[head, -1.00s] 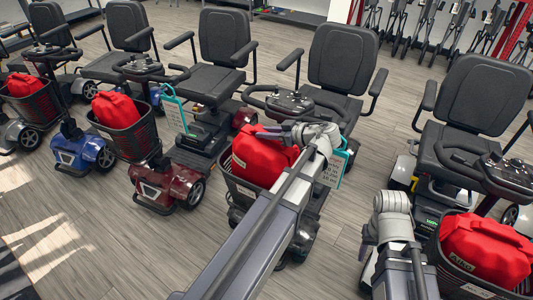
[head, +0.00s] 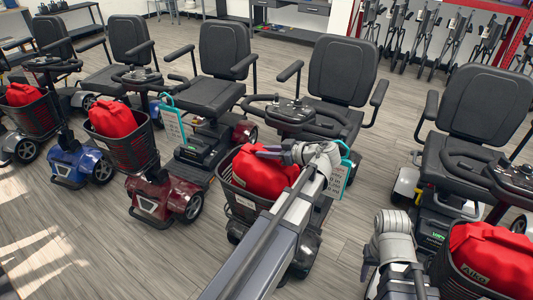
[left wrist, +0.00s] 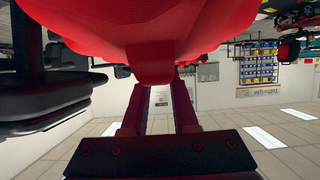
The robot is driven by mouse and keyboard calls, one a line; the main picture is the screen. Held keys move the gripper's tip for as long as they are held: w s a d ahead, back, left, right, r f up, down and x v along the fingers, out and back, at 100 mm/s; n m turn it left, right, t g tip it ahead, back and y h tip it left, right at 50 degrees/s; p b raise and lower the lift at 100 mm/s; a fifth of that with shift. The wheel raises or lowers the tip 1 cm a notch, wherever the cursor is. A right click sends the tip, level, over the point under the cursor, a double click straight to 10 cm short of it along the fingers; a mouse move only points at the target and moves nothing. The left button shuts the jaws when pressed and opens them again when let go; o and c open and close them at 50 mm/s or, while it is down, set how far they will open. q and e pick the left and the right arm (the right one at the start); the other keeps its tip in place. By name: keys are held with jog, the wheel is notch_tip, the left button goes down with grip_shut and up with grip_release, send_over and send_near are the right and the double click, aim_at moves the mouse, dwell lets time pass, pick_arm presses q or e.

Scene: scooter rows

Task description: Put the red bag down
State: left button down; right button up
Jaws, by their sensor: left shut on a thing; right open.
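The red bag (head: 265,175) is in the front basket (head: 240,200) of the scooter in the middle of the head view. Its lower part is hidden by the basket wall; I cannot tell whether it rests on the basket floor. My left gripper (head: 272,151) is shut on the top of this bag. In the left wrist view the bag (left wrist: 150,25) fills the top, with a red tab between the fingers (left wrist: 157,105). My right gripper (head: 368,265) is low at the right, apart from the bags; it is open, its fingers hard to make out.
Another red bag (head: 494,258) sits in the right scooter's basket (head: 455,278), close to my right arm. More bags (head: 112,117) (head: 24,95) sit in the left scooters' baskets. A tag (head: 338,185) hangs beside my left wrist. Bare floor (head: 110,240) lies at the lower left.

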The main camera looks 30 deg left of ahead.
pick_arm(q)
jog(key=shift+f, duration=0.2)
jog(key=c, duration=0.7)
grip_release()
jog(key=shift+r, duration=0.1)
jog(key=shift+r, duration=0.15)
jog(key=w+p+v, duration=0.1)
jog(key=p+v, duration=0.4)
jog(key=v, duration=0.6)
jog(key=s+d+f+m+h, duration=0.4)
jog(key=s+d+m, duration=0.1)
jog(key=d+m, duration=0.1)
jog(key=s+d+f+m+h, duration=0.4)
jog(key=s+d+m, duration=0.2)
jog(key=d+m, duration=0.1)
jog(key=s+d+f+m+g+h, duration=0.1)
jog(key=s+d+f+m+h, duration=0.3)
jog(key=d+m, duration=0.3)
jog(key=shift+s+d+f+m, duration=0.1)
jog(key=shift+s+f+m, duration=0.15)
jog(key=shift+s, duration=0.2)
jog(key=shift+s+d+f+m, duration=0.1)
jog(key=shift+s+f+m, duration=0.15)
jog(key=shift+s, duration=0.2)
